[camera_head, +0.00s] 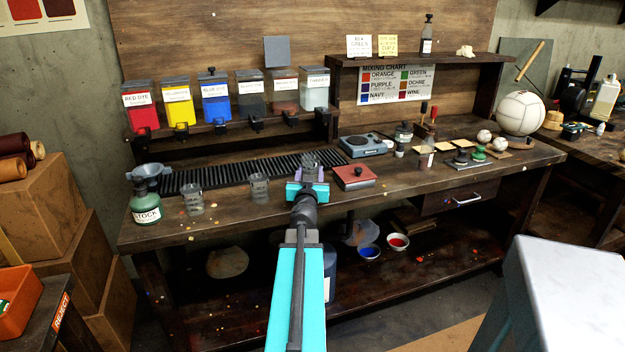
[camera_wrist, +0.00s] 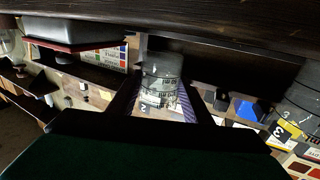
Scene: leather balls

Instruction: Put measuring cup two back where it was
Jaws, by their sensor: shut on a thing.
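My gripper (camera_head: 311,160) is over the middle of the workbench, in front of the ribbed black rack. In the wrist view, which is upside down, my gripper (camera_wrist: 160,103) is shut on a clear measuring cup (camera_wrist: 161,76) between its two fingers. My gripper mostly hides this cup in the head view. I cannot tell whether its base touches the bench. Two similar cups stand to its left on the bench, a nearer-by one (camera_head: 259,188) and a farther-left one (camera_head: 193,201). One also shows at the wrist view's right edge (camera_wrist: 298,108).
A red-topped block (camera_head: 355,177) sits close to my gripper's right. The black rack (camera_head: 225,174) runs behind the cups. A green stock bottle with a funnel (camera_head: 146,207) stands at the bench's left end. Dye bins (camera_head: 178,105) line the back. The bench front is mostly bare.

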